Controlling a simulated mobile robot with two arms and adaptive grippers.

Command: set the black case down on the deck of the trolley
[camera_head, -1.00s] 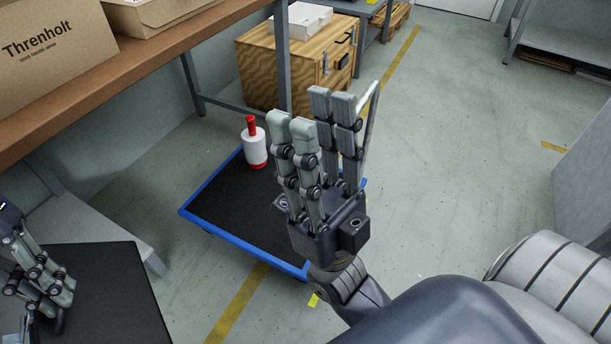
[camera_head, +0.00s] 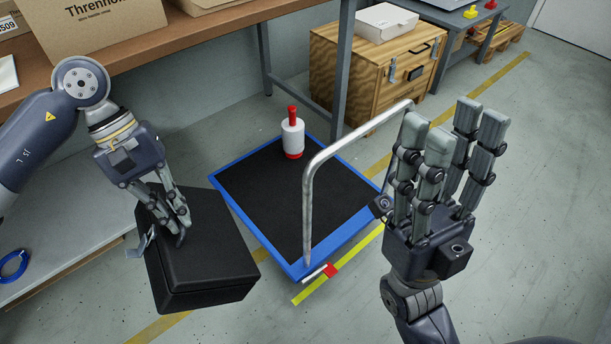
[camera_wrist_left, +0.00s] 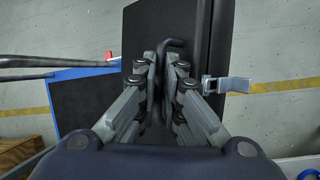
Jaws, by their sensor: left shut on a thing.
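My left gripper (camera_head: 181,228) is shut on the black case (camera_head: 207,268), with its fingers at the handle on the case's upper side. The case hangs in the air left of the trolley (camera_head: 247,192) in the head view; its near end shows against the floor. In the left wrist view the case (camera_wrist_left: 140,22) lies between and beyond the fingers, its handle between them. The trolley has a blue rim, a black deck (camera_wrist_left: 82,108) and a bent metal handle (camera_head: 309,190). My right gripper (camera_head: 452,130) is open and empty, fingers up, right of the trolley.
A white bottle with red cap and base (camera_head: 293,138) stands at the deck's far end; the rest of the deck is clear. A workbench (camera_head: 200,32) with cardboard boxes (camera_head: 100,22) runs along the left. A wooden cabinet (camera_head: 345,80) stands behind the trolley.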

